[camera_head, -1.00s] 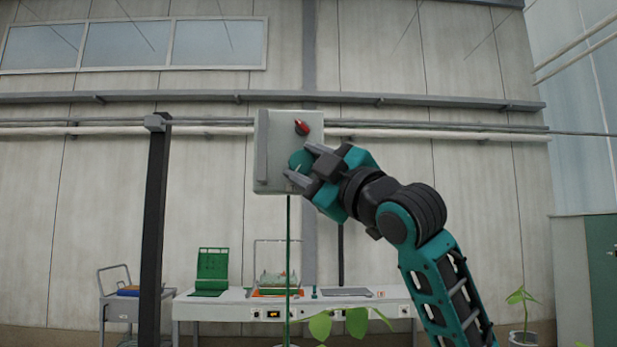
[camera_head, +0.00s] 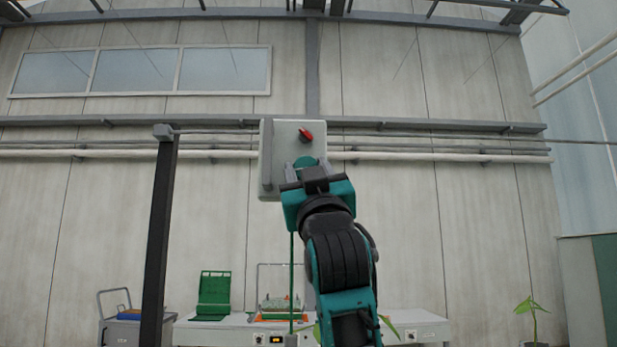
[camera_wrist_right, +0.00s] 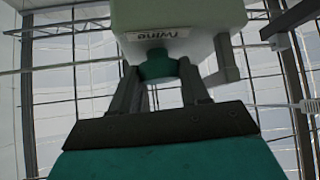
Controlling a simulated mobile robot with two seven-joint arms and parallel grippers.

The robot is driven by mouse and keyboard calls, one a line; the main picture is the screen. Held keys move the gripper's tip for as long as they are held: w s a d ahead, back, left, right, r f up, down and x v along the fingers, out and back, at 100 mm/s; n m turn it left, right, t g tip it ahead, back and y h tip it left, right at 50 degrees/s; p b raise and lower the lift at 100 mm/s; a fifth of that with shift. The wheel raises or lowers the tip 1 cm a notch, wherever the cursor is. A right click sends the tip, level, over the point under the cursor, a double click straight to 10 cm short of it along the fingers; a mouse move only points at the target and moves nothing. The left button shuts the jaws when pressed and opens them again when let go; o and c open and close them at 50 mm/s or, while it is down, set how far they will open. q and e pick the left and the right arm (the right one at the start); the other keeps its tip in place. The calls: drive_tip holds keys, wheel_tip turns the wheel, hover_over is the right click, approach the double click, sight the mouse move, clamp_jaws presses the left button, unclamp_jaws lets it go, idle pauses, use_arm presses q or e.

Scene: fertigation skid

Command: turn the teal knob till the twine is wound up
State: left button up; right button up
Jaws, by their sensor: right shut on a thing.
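The teal knob (camera_head: 305,162) sits on the front of a pale grey box (camera_head: 283,140), below a red handle. My right gripper (camera_head: 306,168) is at the knob from below, its fingers on either side of it and shut on it. In the right wrist view the knob (camera_wrist_right: 158,67) shows between the two fingers (camera_wrist_right: 157,88), under a label reading "Twine". A green line, perhaps the twine (camera_head: 291,265), hangs straight down below the box. Its upper end is hidden near the gripper. My left gripper is not in view.
A red handle (camera_head: 305,135) is just above the knob. A dark post (camera_head: 159,240) stands to the left. Behind and below is a white bench (camera_head: 225,333) with a green holder (camera_head: 214,297). A potted plant (camera_head: 531,310) is at the right.

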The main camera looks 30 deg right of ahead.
drive_tip(key=shift+m+h, duration=0.3)
drive_tip(key=shift+h, duration=0.1)
drive_tip(key=o, duration=1)
drive_tip(key=shift+o, duration=0.2)
drive_tip(key=b+v, duration=0.2)
drive_tip(key=v, duration=1.1)
drive_tip(key=shift+r, duration=0.1)
